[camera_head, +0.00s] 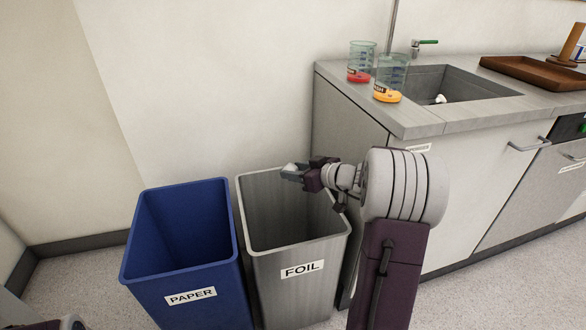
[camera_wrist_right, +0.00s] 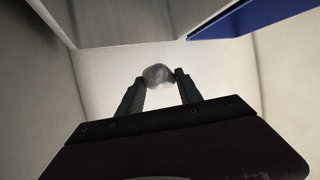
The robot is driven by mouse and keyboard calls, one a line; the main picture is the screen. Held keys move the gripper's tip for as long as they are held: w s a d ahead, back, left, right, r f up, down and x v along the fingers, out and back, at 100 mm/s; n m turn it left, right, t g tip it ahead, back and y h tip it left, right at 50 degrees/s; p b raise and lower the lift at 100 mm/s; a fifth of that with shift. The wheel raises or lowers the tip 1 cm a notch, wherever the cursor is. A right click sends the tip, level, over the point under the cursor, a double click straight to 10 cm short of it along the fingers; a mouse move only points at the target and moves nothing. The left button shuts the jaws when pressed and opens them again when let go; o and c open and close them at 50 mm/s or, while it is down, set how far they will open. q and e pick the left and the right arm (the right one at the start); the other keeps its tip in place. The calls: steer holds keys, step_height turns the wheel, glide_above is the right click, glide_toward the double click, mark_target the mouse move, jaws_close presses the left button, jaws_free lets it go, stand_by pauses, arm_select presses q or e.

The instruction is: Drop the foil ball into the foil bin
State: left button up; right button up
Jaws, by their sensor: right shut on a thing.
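The foil ball (camera_wrist_right: 158,75) is a small grey lump between the fingertips of my right gripper (camera_wrist_right: 158,82) in the right wrist view. In the head view the right gripper (camera_head: 293,172) is shut on the ball, which shows as a small pale patch there. The gripper is over the open top of the grey foil bin (camera_head: 290,249), towards its back. The bin carries a "FOIL" label (camera_head: 302,269). My left gripper is not in view.
A blue paper bin (camera_head: 182,268) stands just left of the foil bin. A grey counter (camera_head: 425,128) with a sink (camera_head: 450,85) is at the right, carrying two clear containers, one with a red base (camera_head: 359,76) and one with a yellow base (camera_head: 387,96). A brown tray (camera_head: 535,74) lies behind.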

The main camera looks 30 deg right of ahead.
step_height(320, 180, down, 4)
steer(key=shift+f+b, duration=0.2)
steer(key=shift+b, duration=0.45)
steer(key=o, duration=1.4)
steer(key=p+v, duration=0.1)
steer(key=v, duration=0.6)
steer(key=shift+s+p, duration=0.25)
steer(key=shift+p, duration=0.1)
